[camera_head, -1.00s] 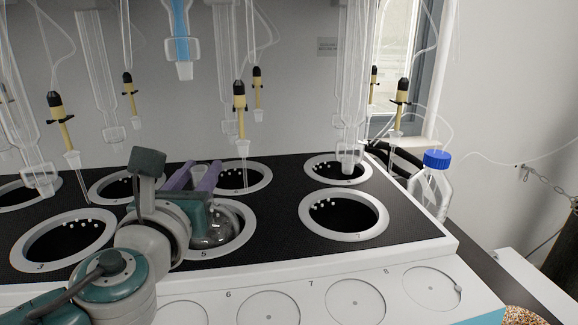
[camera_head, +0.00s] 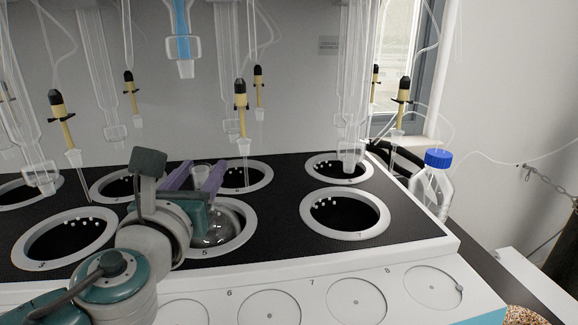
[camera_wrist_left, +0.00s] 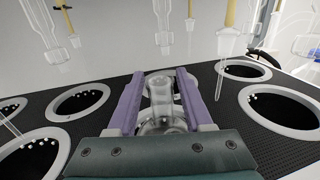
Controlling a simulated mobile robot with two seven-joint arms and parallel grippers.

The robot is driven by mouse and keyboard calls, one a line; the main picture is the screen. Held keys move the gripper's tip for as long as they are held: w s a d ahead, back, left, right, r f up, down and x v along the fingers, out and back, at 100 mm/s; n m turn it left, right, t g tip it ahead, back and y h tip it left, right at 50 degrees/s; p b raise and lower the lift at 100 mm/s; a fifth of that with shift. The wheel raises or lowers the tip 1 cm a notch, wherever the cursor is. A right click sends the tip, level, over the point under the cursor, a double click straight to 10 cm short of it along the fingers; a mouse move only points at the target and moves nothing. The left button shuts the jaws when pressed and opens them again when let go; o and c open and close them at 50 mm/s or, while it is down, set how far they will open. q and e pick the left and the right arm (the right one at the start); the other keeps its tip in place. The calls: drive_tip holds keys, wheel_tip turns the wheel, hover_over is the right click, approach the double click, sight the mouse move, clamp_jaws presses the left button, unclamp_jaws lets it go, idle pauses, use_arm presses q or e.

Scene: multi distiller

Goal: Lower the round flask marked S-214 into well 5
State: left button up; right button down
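The clear round flask (camera_head: 215,236) sits in well 5 (camera_head: 247,228), its bulb down inside the white ring and its neck upright. No S-214 marking is readable. My left gripper (camera_head: 198,178) is at the flask neck, its two purple fingers on either side. In the left wrist view the fingers (camera_wrist_left: 160,85) stand apart with a gap beside the glass neck (camera_wrist_left: 160,88), so it is open around the flask. My left wrist hides part of the well's left side. My right gripper is not in view.
Empty well 7 (camera_head: 345,216) is to the right and well 3 (camera_head: 66,240) to the left. Glass tubes and yellow-bodied fittings (camera_head: 240,97) hang above the wells. A blue-capped bottle (camera_head: 434,185) stands at the right edge.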

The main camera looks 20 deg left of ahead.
use_arm(q)
drive_tip(key=shift+o, duration=1.4)
drive_tip(key=v, duration=1)
